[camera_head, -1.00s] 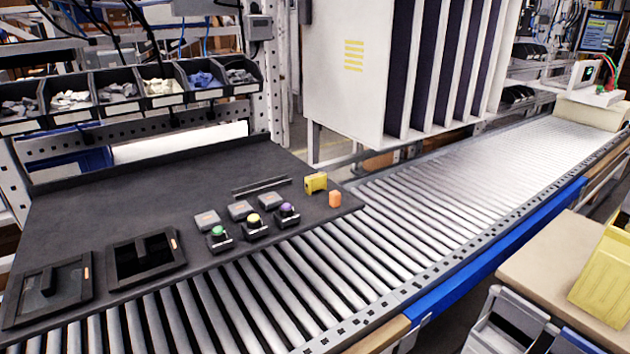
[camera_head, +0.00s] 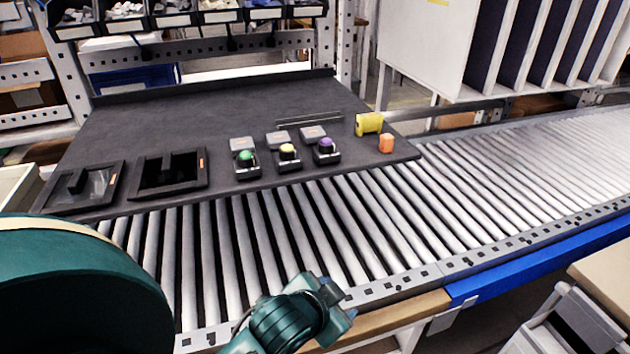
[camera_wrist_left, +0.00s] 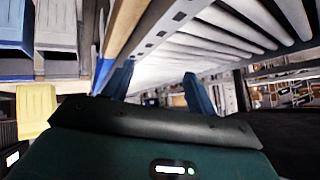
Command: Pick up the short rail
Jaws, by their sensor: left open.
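Two thin, dark rails lie close together on the black work mat (camera_head: 215,125), at its back right; one rail (camera_head: 308,118) can be pointed out, but I cannot tell which is the short one. My left gripper (camera_head: 338,300) is at the front edge of the roller conveyor, well in front of the rails and apart from them. In the left wrist view its two blue fingers (camera_wrist_left: 158,88) stand apart with nothing between them. The rails are not visible in that view. My right gripper is not in view.
A yellow block (camera_head: 369,123) and an orange piece (camera_head: 386,143) lie right of the rails. Two black frames (camera_head: 172,172) lie left. The roller conveyor (camera_head: 350,220) is bare. Parts bins (camera_head: 175,20) hang behind.

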